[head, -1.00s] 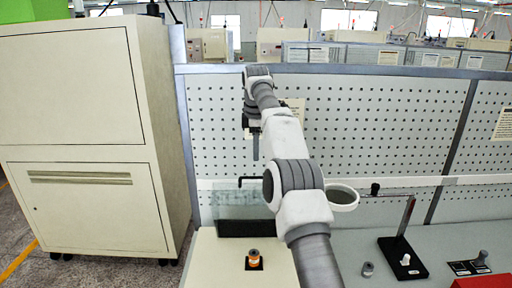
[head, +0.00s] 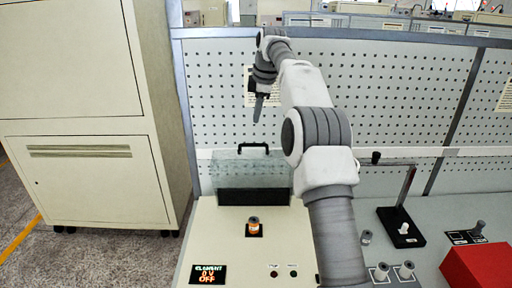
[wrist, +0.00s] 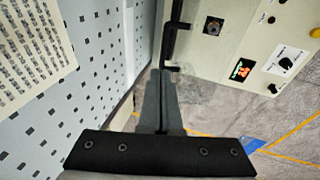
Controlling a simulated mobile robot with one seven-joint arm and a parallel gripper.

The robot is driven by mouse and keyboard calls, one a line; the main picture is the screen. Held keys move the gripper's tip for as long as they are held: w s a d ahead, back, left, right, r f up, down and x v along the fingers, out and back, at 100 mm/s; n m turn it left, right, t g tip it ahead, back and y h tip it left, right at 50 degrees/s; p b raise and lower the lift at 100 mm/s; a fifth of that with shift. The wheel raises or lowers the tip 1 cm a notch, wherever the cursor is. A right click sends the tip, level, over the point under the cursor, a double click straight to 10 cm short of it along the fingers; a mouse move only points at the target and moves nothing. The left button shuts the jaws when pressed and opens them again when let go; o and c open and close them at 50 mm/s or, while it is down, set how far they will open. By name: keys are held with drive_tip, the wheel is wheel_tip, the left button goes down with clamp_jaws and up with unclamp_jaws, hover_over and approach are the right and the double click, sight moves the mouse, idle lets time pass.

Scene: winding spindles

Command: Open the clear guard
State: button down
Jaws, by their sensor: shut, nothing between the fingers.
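The clear guard (head: 238,172) is a see-through box with a dark lower part at the back of the cream machine (head: 222,222). A black bar handle (head: 253,146) stands on its top. The guard looks closed, with the orange spindle (head: 254,228) in front of it. My gripper (head: 258,120) is shut and empty, pointing down and appearing above the handle in the head view. In the wrist view my shut fingers (wrist: 160,72) end close to a dark bar (wrist: 176,30) beside the machine; I cannot tell the exact gap.
A perforated panel (head: 400,90) stands behind the bench, and a cream cabinet (head: 85,180) stands to the left. A lit display (head: 208,274) is on the machine's front. To the right are a black stand (head: 402,228), several grey spools and a red box (head: 480,268).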

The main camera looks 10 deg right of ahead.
sight(256, 145)
drive_tip(key=shift+s+d+f+t+y+b, duration=0.2)
drive_tip(key=shift+s+f+t+y+b, duration=0.15)
drive_tip(key=shift+s+b, duration=0.3)
drive_tip(key=shift+s+d+f+t+y+b, duration=0.15)
drive_tip(key=shift+s+f+t+y+b, duration=0.2)
drive_tip(key=shift+b, duration=0.4)
drive_tip(key=shift+s+d+f+m+t+y+b, duration=0.15)
drive_tip(key=shift+s+d+f+m+t+b, duration=0.2)
drive_tip(key=shift+s, duration=0.3)
drive_tip(key=shift+s+d+f+m+t+y+b, duration=0.1)
drive_tip(key=shift+s+d+m+t+b, duration=0.25)
drive_tip(key=shift+s+b, duration=0.3)
drive_tip(key=shift+s+d+f+m+t+y+b, duration=0.15)
drive_tip(key=shift+s+f+m+t+b, duration=0.2)
drive_tip(key=shift+s, duration=0.3)
drive_tip(key=p+x, duration=0.2)
drive_tip(key=x, duration=0.7)
drive_tip(key=shift+w+a+f, duration=0.2)
drive_tip(key=shift+w+f, duration=0.05)
drive_tip(key=shift+w, duration=0.1)
